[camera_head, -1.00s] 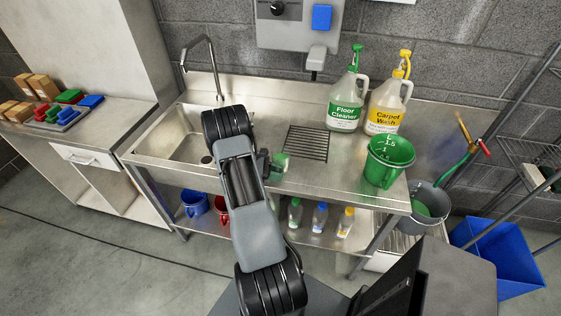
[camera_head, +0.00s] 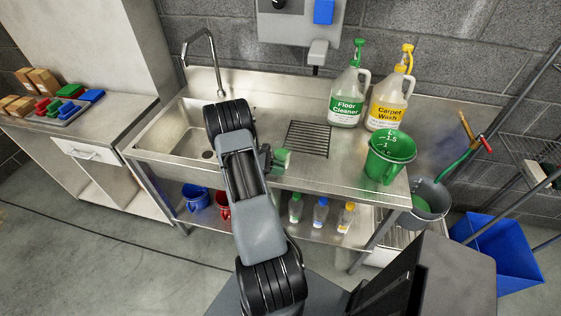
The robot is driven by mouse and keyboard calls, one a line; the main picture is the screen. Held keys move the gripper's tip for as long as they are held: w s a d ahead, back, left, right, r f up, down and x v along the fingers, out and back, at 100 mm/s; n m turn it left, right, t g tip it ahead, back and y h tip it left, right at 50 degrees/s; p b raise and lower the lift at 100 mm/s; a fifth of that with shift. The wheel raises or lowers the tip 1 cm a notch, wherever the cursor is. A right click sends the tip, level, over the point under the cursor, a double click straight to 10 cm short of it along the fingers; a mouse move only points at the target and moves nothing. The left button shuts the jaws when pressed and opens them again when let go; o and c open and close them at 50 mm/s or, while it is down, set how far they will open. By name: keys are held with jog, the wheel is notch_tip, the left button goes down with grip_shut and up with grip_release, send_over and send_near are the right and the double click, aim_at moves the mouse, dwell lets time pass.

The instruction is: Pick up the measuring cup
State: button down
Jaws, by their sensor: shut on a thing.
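A small green cup (camera_head: 282,160), which looks like the measuring cup, is at the front of the steel counter, just right of my arm. My gripper (camera_head: 272,159) is shut on its left side. My own arm hides most of the gripper and part of the cup's surroundings. Whether the cup is clear of the counter is hard to tell. A larger green jug (camera_head: 386,162) with white volume marks stands at the counter's right end, apart from my gripper.
A sink (camera_head: 185,130) with a tall tap is left of my arm. A dark drain grid (camera_head: 307,139) lies behind the cup. Floor cleaner (camera_head: 345,100) and carpet wash (camera_head: 384,105) jugs stand at the back. Small bottles (camera_head: 320,214) are on the lower shelf.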

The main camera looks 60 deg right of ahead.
jog(key=shift+r, duration=0.25)
jog(key=shift+r+b, duration=0.65)
jog(key=shift+r, duration=0.6)
jog(key=s+a+r+b, duration=0.2)
jog(key=s+a+r, duration=0.2)
jog(key=a+r, duration=0.6)
jog(key=shift+a, duration=1.55)
jog(key=shift+a, duration=0.15)
jog(key=c, duration=1.7)
grip_release()
grip_shut()
